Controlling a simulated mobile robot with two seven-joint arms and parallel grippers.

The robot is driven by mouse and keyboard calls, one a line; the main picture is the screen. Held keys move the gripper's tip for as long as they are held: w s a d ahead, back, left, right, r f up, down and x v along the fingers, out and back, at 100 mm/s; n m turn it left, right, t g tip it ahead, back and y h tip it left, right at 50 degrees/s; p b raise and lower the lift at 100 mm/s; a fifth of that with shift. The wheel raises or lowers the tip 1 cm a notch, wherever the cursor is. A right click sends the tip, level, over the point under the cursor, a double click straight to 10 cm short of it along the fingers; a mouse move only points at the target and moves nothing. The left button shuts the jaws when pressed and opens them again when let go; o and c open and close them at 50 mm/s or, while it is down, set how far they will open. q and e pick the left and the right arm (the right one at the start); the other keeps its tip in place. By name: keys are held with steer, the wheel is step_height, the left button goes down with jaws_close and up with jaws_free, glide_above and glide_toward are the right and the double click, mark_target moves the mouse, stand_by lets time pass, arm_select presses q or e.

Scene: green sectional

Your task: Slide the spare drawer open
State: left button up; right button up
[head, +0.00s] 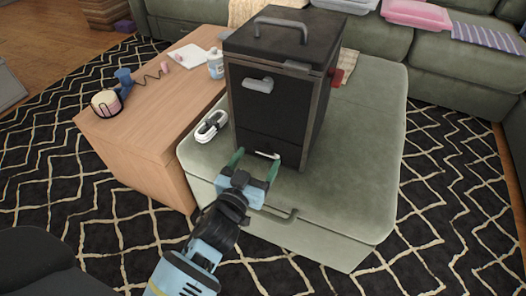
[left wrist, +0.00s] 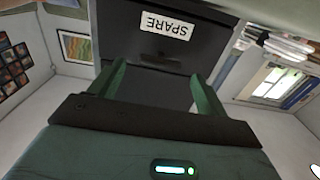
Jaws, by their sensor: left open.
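A black cabinet box (head: 270,95) stands on the green ottoman, with a grey handle (head: 258,85) on its upper front. A white label reading SPARE (left wrist: 167,24) shows upside down on its front in the left wrist view. A dark bar or ledge (left wrist: 160,62) lies beside the label there. In the head view a pale label (head: 266,155) shows low on the front. My left gripper (head: 257,162) is open and empty in front of the lower front, fingers spread to either side. Contact cannot be told. My right gripper is not in view.
The green ottoman (head: 370,150) has a curved bar (head: 270,214) on its front side below my gripper. A wooden table (head: 155,115) with small items stands left. Patterned rug (head: 60,180) surrounds them.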

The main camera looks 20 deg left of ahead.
mark_target(262, 152)
arm_select(q)
steer(key=w, duration=0.3)
steer(key=shift+w+b, duration=0.15)
steer(key=shift+b, duration=0.15)
steer(key=shift+w, duration=0.4)
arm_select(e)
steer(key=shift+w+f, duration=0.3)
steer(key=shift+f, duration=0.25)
